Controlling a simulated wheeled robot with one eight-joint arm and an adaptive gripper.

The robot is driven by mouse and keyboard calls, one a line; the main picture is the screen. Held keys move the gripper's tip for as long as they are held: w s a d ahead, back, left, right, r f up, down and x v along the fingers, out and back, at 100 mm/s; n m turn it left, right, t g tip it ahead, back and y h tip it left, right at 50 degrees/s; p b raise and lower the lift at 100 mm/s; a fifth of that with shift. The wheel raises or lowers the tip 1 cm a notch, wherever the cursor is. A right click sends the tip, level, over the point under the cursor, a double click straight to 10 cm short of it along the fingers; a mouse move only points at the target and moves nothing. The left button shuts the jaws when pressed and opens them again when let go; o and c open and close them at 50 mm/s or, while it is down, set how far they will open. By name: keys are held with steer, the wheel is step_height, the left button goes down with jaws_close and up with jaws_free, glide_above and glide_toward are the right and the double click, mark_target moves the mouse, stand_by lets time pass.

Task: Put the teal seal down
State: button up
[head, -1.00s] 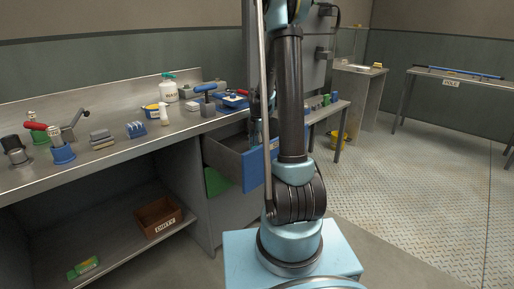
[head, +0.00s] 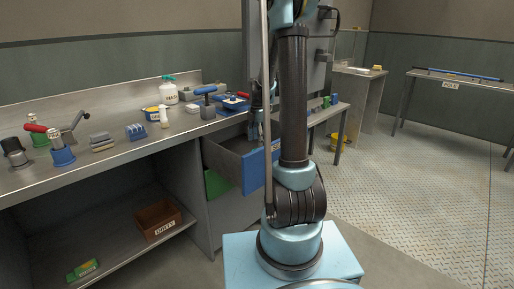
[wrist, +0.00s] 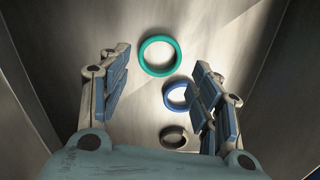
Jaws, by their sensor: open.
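The teal seal (wrist: 142,55) is a ring lying flat on the pale floor of the open drawer (head: 228,166), near the top of the wrist view. A blue ring (wrist: 168,97) lies below it in that view, partly covered by my right finger. My gripper (wrist: 162,80) is open and empty, its fingers apart and above the rings. The teal seal shows beyond the gap between the fingers and looks clear of them. In the head view my gripper is mostly hidden behind my arm, above the drawer; the rings are out of sight there.
A dark grey ring (wrist: 164,139) also lies in the drawer, whose walls rise at both sides. The bench (head: 110,165) to the left carries tools, blocks and a spray bottle (head: 169,92). A brown box (head: 158,222) sits on the lower shelf.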

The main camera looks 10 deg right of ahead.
step_height(320, 180, up, 7)
stand_by(0.3)
steer(key=shift+f, duration=0.1)
